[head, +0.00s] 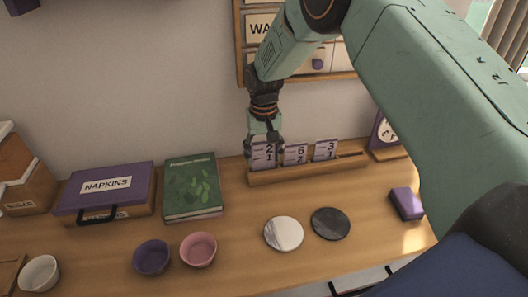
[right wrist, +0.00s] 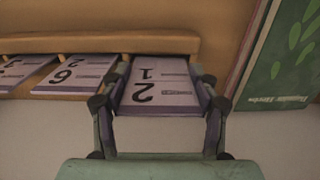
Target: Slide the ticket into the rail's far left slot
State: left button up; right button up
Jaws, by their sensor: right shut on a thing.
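My right gripper (head: 264,146) is shut on a white and purple ticket (head: 263,160) marked 2 and 1, at the left end of the wooden rail (head: 325,171). In the right wrist view, the fingers (right wrist: 161,76) grip the ticket (right wrist: 160,95) by its two sides, and its lower edge meets the rail (right wrist: 100,43). I cannot tell whether that edge is inside the slot. The ticket marked 6 and 2 (head: 295,154) and the ticket marked 3 and 1 (head: 325,150) stand in the rail to its right. My left gripper is out of view.
A green book (head: 192,185) and a napkins box (head: 105,190) lie left of the rail. A clock (head: 386,132) stands at its right end. Bowls (head: 198,249), a white disc (head: 284,234) and a dark disc (head: 330,223) lie in front. A wall cabinet (head: 243,60) hangs behind.

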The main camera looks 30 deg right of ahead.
jog(key=shift+f, duration=0.25)
dwell(0.4)
jog(key=shift+f, duration=0.35)
jog(key=shift+f, duration=0.25)
jog(key=o, duration=0.8)
notch_tip(320, 180, up, 12)
jog(key=shift+r, duration=0.1)
dwell(0.4)
